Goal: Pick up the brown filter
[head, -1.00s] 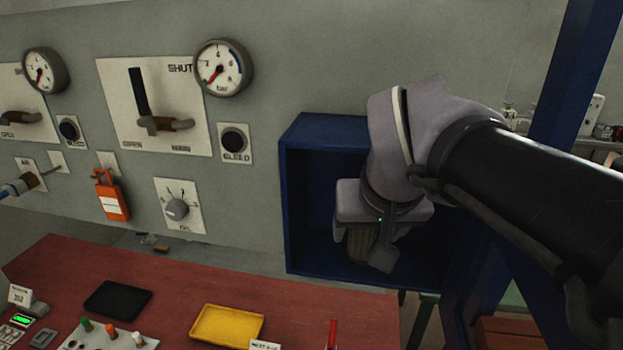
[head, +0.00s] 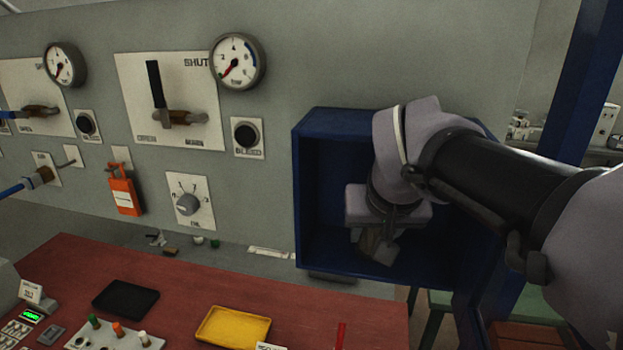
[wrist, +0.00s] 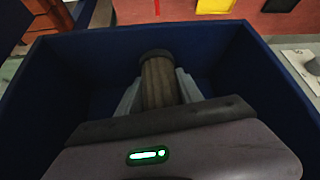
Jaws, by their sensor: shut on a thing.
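The brown filter (wrist: 158,82) is a ribbed cylinder with a dark end cap. In the wrist view it sits between the two fingers of my gripper (wrist: 158,90), which are shut on it. In the head view my gripper (head: 374,250) is inside the blue box (head: 312,190), in front of the panel. The filter is mostly hidden there behind the fingers. I cannot tell whether the filter touches the box floor.
The box walls rise around my gripper on several sides. A red table (head: 180,270) stands to the left, with a yellow tray (head: 232,328) and a black tray (head: 126,297). A blue post (head: 585,80) stands at the right, near my arm.

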